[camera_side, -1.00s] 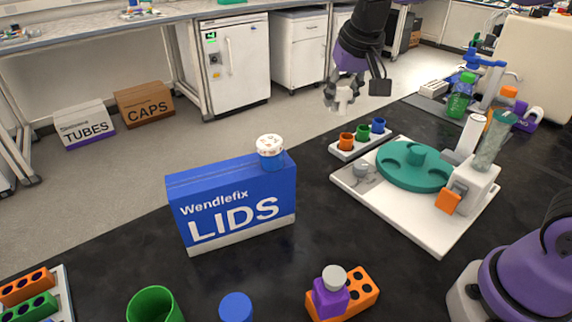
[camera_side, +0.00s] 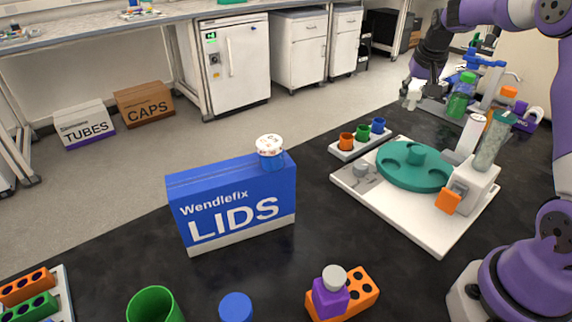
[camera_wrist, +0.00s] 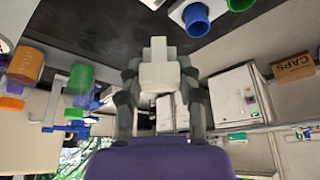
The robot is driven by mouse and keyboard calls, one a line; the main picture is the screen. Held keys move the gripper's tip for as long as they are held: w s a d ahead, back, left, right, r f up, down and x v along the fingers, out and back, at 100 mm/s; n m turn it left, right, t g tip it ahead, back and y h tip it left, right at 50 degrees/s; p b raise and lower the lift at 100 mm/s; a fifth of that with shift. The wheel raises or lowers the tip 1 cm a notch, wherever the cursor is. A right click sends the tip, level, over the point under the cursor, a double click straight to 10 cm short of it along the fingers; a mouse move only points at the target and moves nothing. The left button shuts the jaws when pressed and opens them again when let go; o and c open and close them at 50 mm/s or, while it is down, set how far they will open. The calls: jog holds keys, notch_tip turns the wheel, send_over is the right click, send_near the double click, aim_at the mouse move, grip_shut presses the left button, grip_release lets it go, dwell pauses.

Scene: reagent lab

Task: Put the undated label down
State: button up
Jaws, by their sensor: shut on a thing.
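My gripper (camera_side: 414,91) is at the back of the black bench, beyond the row of coloured caps. It is shut on a small white piece, which I take to be the undated label (camera_side: 412,101). In the wrist view the white label (camera_wrist: 158,76) stands stepped and blocky between the two grey fingers of my gripper (camera_wrist: 158,88). No writing on it can be read. In the side view it appears held in the air near the bench's far edge; I cannot tell its exact height.
A white rack (camera_side: 346,154) of orange, green and blue caps is nearer the camera. A green-topped bottle (camera_side: 460,99) and a blue tap stand to the right. A teal rotor (camera_side: 393,177) on a white base and a blue LIDS box (camera_side: 240,205) sit in front.

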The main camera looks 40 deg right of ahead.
jog(key=s+d+f, duration=0.1)
jog(key=d+f, duration=0.1)
jog(key=d, duration=0.1)
jog(key=s+d+f, duration=0.1)
jog(key=d+f, duration=0.1)
jog(key=d, duration=0.2)
jog(key=s+d+f, duration=0.1)
jog(key=d+f, duration=0.1)
jog(key=d, duration=0.1)
jog(key=shift+s+d+f, duration=0.2)
jog(key=shift+d+f, duration=0.05)
jog(key=shift+f, duration=2.15)
jog(key=shift+f, duration=0.15)
jog(key=o, duration=0.7)
jog(key=shift+o, duration=0.2)
